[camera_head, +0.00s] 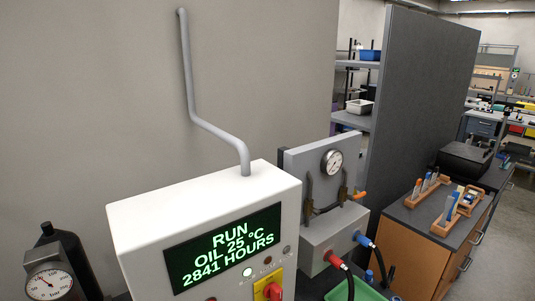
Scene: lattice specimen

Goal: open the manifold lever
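The manifold stands right of centre. It has an upright grey panel (299,160) with a round pressure gauge (331,162) and two dark bent pipes below the gauge. A small orange lever (359,195) sticks out at the right side of the manifold, near the right pipe. It looks roughly level, tilted slightly up to the right. A grey box (328,238) below carries a red hose fitting (334,260) and a blue hose fitting (362,239). Neither of my grippers is in view, and nothing touches the lever.
A white control box (205,215) with a green-text display and a red knob (272,291) stands in front, left of the manifold. A black cylinder (70,255) with a gauge is at lower left. A bench (422,225) with wooden tube racks stands right. A green tray (365,291) is below.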

